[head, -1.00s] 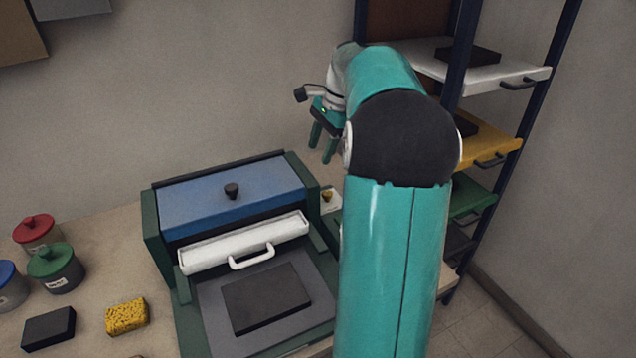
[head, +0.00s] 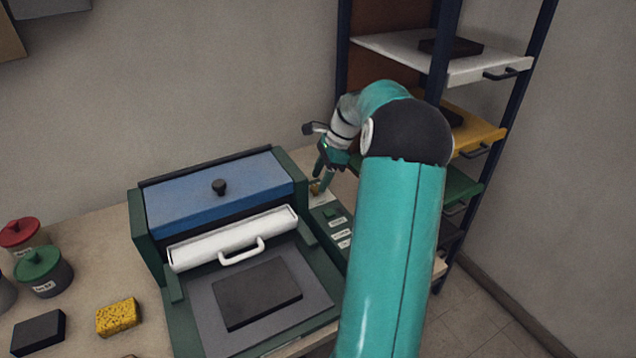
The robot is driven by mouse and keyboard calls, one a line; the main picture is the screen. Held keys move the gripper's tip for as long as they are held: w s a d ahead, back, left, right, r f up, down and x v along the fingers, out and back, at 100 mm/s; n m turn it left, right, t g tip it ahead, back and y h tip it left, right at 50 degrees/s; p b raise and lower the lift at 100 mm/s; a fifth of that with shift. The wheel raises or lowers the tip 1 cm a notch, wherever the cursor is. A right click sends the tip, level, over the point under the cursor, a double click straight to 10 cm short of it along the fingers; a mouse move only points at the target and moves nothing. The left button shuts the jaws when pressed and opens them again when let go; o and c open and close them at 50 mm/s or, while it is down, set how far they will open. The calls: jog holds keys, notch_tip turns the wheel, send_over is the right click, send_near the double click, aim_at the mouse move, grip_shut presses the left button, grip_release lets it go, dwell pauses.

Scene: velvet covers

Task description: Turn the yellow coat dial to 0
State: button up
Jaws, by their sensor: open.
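The yellow coat dial (head: 315,187) is a small yellow knob on a pale plate, at the far end of the green control panel to the right of the blue-lidded machine (head: 222,200). My gripper (head: 321,177) is open, pointing down, with its fingers right at the dial. The fingers partly cover the dial, and I cannot tell whether they touch it. The dial's pointer and marks are too small to read.
Labelled plates (head: 340,233) lie on the panel in front of the dial. A white roller tray with a handle (head: 240,247) and a dark block (head: 256,293) are on the machine's front. A shelf rack (head: 440,60) stands behind right. Lidded jars (head: 42,270) and a yellow sponge (head: 118,316) are at left.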

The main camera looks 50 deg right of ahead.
aim_at(315, 190)
jog(key=shift+x, duration=1.25)
jog(key=c, duration=1)
jog(key=shift+o, duration=0.2)
